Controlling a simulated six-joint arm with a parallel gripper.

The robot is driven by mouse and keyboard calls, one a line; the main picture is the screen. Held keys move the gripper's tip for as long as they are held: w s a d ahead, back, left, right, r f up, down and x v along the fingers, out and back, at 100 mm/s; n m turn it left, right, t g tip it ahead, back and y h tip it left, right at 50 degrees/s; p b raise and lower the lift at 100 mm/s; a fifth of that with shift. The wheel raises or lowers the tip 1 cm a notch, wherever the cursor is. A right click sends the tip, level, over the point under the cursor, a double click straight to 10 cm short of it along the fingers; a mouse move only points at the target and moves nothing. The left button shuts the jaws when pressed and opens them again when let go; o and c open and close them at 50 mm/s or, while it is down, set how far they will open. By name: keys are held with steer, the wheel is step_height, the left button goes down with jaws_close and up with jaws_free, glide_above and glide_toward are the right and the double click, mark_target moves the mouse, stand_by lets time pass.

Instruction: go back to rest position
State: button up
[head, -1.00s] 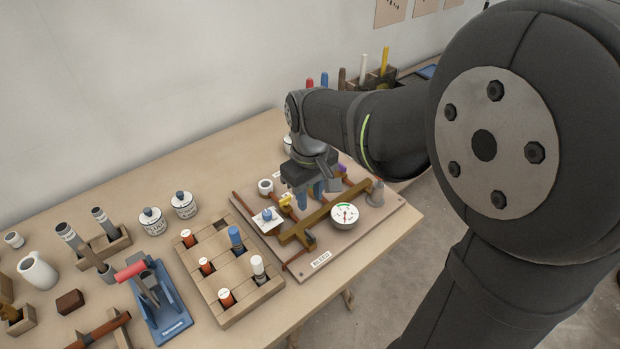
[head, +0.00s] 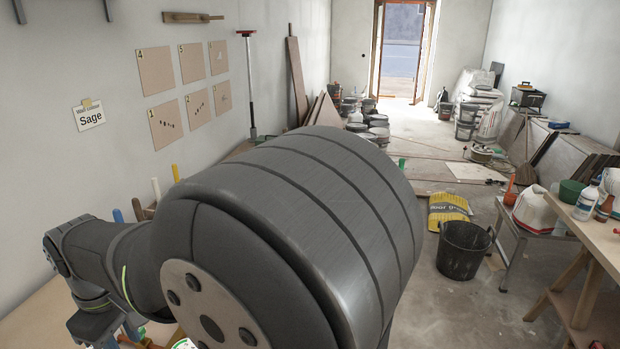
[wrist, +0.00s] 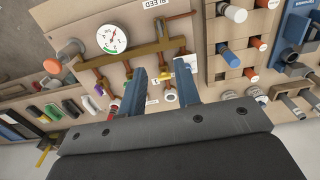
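My gripper (wrist: 162,72) is open in the wrist view, its two blue fingers apart with nothing held between them. It hangs above the pipe board (wrist: 142,21), which has brown pipes (wrist: 150,48) and a round white gauge (wrist: 112,38). Parts of the board show between and beyond the fingers; the gap from fingertips to pipes is hard to judge. In the head view my gripper sits at the lower left edge, mostly cut off and partly hidden by my own arm.
A wooden block with capped cylinders (wrist: 230,45) lies right of the fingers, a blue tool stand (wrist: 293,38) beyond it. In the head view a black bucket (head: 463,250) stands on the floor and a side table (head: 590,235) is at right.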

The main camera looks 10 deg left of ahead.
step_height(320, 180, down, 18)
steer(key=shift+r, duration=0.25)
stand_by(0.3)
steer(key=m, duration=0.3)
steer(key=shift+m, duration=0.3)
steer(key=m, duration=1)
steer(key=shift+m, duration=0.4)
stand_by(1.9)
stand_by(0.7)
